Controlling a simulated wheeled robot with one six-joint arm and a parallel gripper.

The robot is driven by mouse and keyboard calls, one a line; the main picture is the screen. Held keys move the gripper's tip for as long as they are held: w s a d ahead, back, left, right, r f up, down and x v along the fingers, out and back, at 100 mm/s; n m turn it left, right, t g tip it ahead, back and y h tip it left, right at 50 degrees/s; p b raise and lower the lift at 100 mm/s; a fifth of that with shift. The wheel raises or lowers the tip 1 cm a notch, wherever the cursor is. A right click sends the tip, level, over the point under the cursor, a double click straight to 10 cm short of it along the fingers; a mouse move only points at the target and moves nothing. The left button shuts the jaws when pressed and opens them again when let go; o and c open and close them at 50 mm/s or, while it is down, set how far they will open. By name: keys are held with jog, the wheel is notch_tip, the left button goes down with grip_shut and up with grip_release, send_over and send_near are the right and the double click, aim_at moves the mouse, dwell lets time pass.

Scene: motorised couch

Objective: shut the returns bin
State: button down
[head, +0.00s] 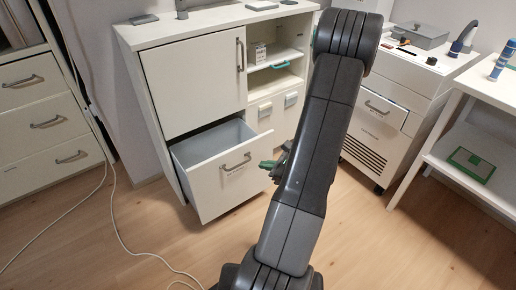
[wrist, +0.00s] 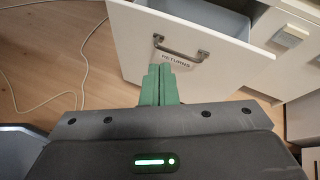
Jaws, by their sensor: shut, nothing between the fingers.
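The returns bin (head: 222,178) is a white pull-out drawer at the lower left of the white cabinet, standing open with its grey inside showing. In the wrist view its front (wrist: 205,60) bears the label "RETURNS" below a grey bar handle (wrist: 182,53). The handle also shows in the head view (head: 235,163). My gripper (wrist: 159,68) has green fingers that are closed together and empty. The fingertips appear at the handle's left end; whether they touch it I cannot tell. In the head view my gripper (head: 268,164) is partly hidden behind my arm, just right of the bin's front.
The cabinet (head: 195,77) has a closed door above the bin and open shelves to the right. A wheeled white unit (head: 377,117) and a white table (head: 485,92) stand at the right. A white cable (head: 115,215) lies on the floor at the left.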

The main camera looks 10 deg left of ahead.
jog(key=w+d+f+m+t+h+b, duration=0.1)
jog(key=w+d+f+m+t, duration=0.4)
jog(key=w, duration=0.4)
jog(key=m+b, duration=0.1)
jog(key=b, duration=0.2)
send_near(253, 142)
jog(key=x, duration=0.5)
jog(key=shift+w+f, duration=0.1)
jog(key=shift+f, duration=0.15)
jog(key=shift+w+a, duration=0.45)
jog(key=shift+w, duration=0.05)
jog(key=shift+w+a+b, duration=0.3)
jog(key=shift+w+a, duration=0.05)
jog(key=w+a+b, duration=0.1)
jog(key=w+a, duration=0.9)
jog(key=w, duration=0.1)
jog(key=shift+w+a+b, duration=0.3)
jog(key=shift+w, duration=0.1)
